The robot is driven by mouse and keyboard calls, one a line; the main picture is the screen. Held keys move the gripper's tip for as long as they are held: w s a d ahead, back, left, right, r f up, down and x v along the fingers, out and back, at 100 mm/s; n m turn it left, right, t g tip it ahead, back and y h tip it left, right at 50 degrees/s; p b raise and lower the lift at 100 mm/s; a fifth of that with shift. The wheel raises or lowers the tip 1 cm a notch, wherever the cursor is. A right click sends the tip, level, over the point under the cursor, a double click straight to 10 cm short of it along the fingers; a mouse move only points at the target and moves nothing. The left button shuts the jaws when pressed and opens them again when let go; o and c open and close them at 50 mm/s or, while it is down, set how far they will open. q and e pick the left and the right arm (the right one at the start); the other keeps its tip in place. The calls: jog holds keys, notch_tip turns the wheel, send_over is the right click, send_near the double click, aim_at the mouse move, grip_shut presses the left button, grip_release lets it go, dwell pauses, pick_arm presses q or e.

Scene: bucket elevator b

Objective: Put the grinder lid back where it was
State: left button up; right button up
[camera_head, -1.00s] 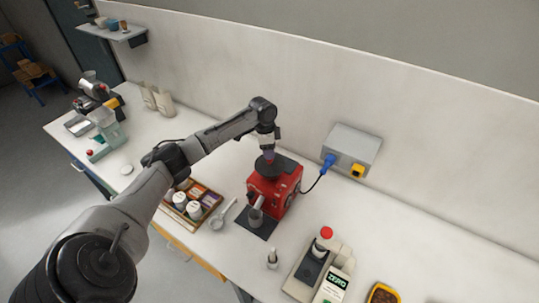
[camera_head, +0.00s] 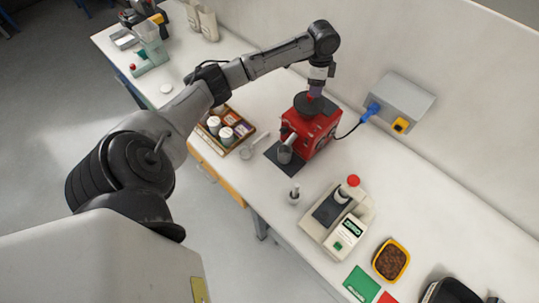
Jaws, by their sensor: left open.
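A red grinder (camera_head: 318,138) stands on the bench near the wall, with a metal cup (camera_head: 285,153) at its front. A dark round disc, which looks like the grinder lid (camera_head: 303,104), lies on top of the grinder. My left gripper (camera_head: 316,91) points down right above this disc. It is open, with its fingertips at or just over the disc; I cannot tell whether they touch it. The gripper hides part of the disc. My right gripper is not in view.
A grey wall box (camera_head: 402,98) with a blue plug and cable is right of the grinder. A wooden tray (camera_head: 239,141) of jars is to its left. In front are a small metal tool (camera_head: 294,196), a scale-like device (camera_head: 322,243) and a yellow bowl (camera_head: 376,260).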

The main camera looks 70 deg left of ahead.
pick_arm(q)
jog(key=s+d+f, duration=0.6)
jog(key=d+f, duration=0.3)
jog(key=d, duration=0.2)
jog(key=s+d+f, duration=0.5)
jog(key=d+f, duration=0.4)
jog(key=d, duration=0.3)
jog(key=s+d+r+n+t, duration=0.1)
jog(key=s+d+n, duration=0.1)
jog(key=s+d, duration=0.3)
jog(key=s+d+r+n+t, duration=0.2)
jog(key=s+d, duration=0.3)
jog(key=s, duration=0.7)
jog(key=shift+r+n, duration=0.15)
jog(key=shift+n, duration=0.15)
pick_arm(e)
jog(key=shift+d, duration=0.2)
pick_arm(q)
jog(key=shift+w, duration=0.1)
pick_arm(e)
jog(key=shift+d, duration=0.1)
pick_arm(q)
jog(key=shift+c, duration=0.2)
